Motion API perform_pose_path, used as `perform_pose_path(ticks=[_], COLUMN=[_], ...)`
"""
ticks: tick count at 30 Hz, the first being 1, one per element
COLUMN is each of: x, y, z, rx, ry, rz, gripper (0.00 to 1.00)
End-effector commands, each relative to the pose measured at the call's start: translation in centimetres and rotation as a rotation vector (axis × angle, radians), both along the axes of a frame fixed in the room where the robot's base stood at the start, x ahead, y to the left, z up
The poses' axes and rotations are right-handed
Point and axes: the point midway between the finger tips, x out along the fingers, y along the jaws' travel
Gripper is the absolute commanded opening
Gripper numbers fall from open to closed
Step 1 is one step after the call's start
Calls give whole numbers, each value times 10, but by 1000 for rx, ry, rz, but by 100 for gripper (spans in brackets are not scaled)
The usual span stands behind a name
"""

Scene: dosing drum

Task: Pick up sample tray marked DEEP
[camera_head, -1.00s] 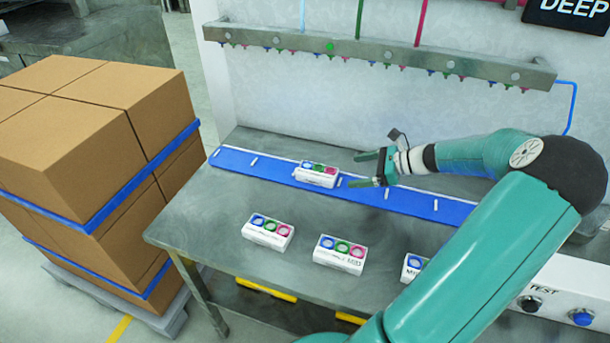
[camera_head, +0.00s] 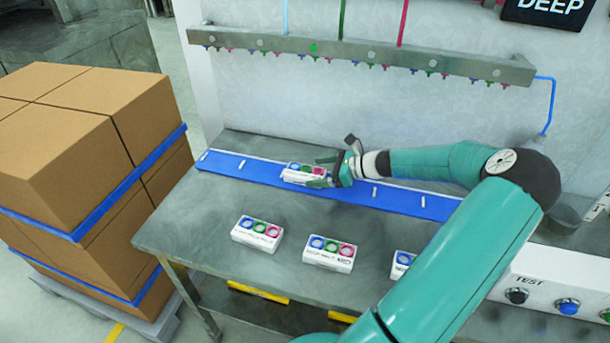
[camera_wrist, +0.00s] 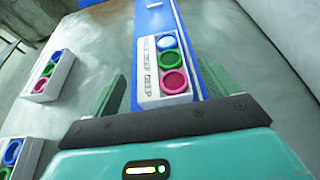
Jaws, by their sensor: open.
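The sample tray marked DEEP (camera_head: 301,173) is a white block with blue, green and red rings, sitting on the blue strip (camera_head: 240,170) on the table. In the wrist view the tray (camera_wrist: 150,75) shows DEEP lettering on its side. My gripper (camera_head: 322,172) is open at the tray's right end, with its fingers spread across the width. In the wrist view the green fingers (camera_wrist: 160,88) stand on either side of the tray's near part, with gaps showing. I cannot tell their exact height against it.
Similar white trays stand nearer on the grey table: one at left (camera_head: 257,233), one in the middle (camera_head: 329,254), one partly hidden by my arm (camera_head: 402,262). A nozzle rail (camera_head: 350,55) hangs above the strip. Stacked cartons (camera_head: 90,150) stand left. A DEEP sign (camera_head: 548,10) hangs at top right.

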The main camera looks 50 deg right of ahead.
Motion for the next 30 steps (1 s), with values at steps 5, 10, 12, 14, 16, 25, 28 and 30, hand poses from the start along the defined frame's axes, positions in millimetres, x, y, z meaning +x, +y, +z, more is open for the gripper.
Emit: perform_pose_path(ticks=[5,10,12,14,16,25,28,30], x=[23,30,29,29,29,29,29,29], y=[11,14,14,14,14,14,14,14], z=[-12,-15,-15,-14,-14,-14,-14,-14], rx=[2,0,0,0,0,-1,-1,-1], ry=[-1,0,0,0,0,0,0,0], rz=[2,0,0,0,0,0,0,0], gripper=[85,85,85,85,76,32,32,32])
